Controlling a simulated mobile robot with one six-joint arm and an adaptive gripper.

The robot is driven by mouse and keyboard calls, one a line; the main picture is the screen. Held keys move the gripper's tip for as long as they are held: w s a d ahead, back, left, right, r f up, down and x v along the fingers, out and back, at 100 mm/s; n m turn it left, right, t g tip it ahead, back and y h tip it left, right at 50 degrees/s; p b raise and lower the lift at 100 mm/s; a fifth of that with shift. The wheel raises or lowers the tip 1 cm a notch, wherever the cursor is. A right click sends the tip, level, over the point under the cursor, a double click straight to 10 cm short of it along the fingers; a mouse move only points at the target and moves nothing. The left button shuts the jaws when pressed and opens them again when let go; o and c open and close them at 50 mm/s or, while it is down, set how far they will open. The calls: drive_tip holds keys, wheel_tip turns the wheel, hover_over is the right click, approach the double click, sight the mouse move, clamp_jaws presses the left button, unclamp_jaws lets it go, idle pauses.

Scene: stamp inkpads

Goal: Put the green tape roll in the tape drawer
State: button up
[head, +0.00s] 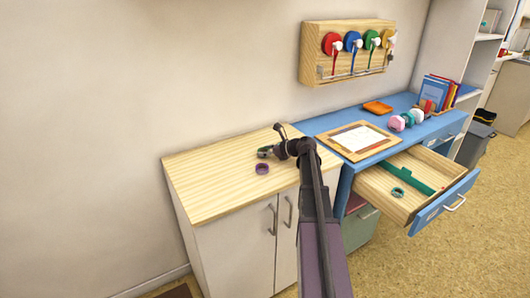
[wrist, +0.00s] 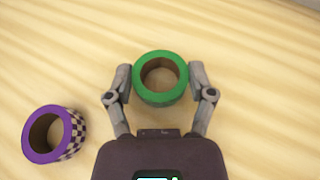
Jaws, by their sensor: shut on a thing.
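The green tape roll (wrist: 158,100) stands between the fingers of my gripper (wrist: 160,82) in the wrist view, with both fingers against its sides. My gripper (head: 267,151) is shut on it over the wooden cabinet top. The roll's green edge (head: 261,153) shows small in the head view; whether it touches the wood is unclear. An open drawer (head: 441,204) sticks out from the blue desk at the right, far from my gripper. Inside are a green divider (head: 413,177) and a teal ring-shaped roll (head: 398,192). I cannot read the drawer's label.
A purple checkered tape roll (wrist: 74,133) lies beside the green one, left of it in the wrist view. The blue desk (head: 318,124) holds a framed paper board (head: 358,138), an orange tray (head: 377,107), several small round items and books (head: 437,92).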

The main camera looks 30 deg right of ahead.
drive_tip(key=shift+f, duration=0.15)
drive_tip(key=o, duration=0.8)
drive_tip(key=shift+s+r, duration=0.1)
drive_tip(key=shift+r, duration=0.15)
drive_tip(key=p+v, duration=0.4)
drive_tip(key=v, duration=0.8)
drive_tip(key=shift+p, duration=0.35)
